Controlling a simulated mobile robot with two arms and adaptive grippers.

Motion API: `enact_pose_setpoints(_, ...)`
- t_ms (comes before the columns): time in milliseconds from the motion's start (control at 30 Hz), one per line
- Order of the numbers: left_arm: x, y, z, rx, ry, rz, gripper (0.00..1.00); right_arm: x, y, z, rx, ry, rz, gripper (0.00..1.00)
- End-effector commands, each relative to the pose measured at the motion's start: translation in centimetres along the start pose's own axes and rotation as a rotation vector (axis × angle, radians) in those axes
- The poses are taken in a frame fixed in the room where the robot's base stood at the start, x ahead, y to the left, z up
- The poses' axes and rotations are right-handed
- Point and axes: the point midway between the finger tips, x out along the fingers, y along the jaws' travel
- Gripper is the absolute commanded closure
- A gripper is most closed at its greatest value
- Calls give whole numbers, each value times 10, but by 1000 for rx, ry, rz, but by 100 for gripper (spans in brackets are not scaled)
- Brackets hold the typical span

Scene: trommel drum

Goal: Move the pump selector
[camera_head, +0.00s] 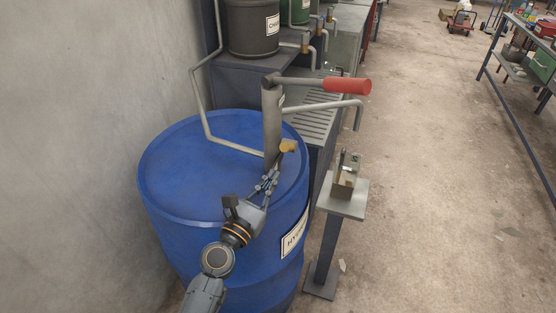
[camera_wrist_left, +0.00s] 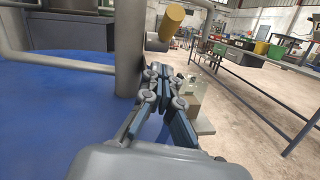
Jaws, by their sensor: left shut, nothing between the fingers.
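A grey hand pump (camera_head: 272,122) stands upright on a blue drum (camera_head: 190,165). Its red-gripped handle (camera_head: 347,86) points right, above a bent spout (camera_head: 330,105). A small yellow-brown knob (camera_head: 288,146), which looks like the pump selector, sticks out low on the pump body. In the left wrist view the knob (camera_wrist_left: 172,20) is above and beyond my fingers, beside the grey pump column (camera_wrist_left: 129,50). My left gripper (camera_head: 271,177) is shut and empty, just below the knob; its fingertips (camera_wrist_left: 158,72) are close to the column. I cannot tell whether they touch it. My right gripper is out of view.
A dark labelled drum (camera_head: 252,27) stands on a rack behind, with a pipe running down to the pump. A wall is at left; open floor (camera_head: 430,190) lies right.

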Motion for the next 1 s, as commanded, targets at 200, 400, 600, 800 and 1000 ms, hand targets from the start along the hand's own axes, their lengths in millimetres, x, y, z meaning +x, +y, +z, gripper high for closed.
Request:
enact_pose_setpoints(200,28,1,23,2,-1,0,100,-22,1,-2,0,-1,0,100)
enact_pose_setpoints(400,36,0,28,1,1,0,100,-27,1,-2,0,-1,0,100)
enact_pose_setpoints(600,37,0,28,2,1,0,100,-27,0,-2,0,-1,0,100)
enact_pose_setpoints(800,36,0,28,2,3,0,100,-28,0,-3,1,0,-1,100)
enact_pose_setpoints(1000,34,8,34,-3,30,-2,100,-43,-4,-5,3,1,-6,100)
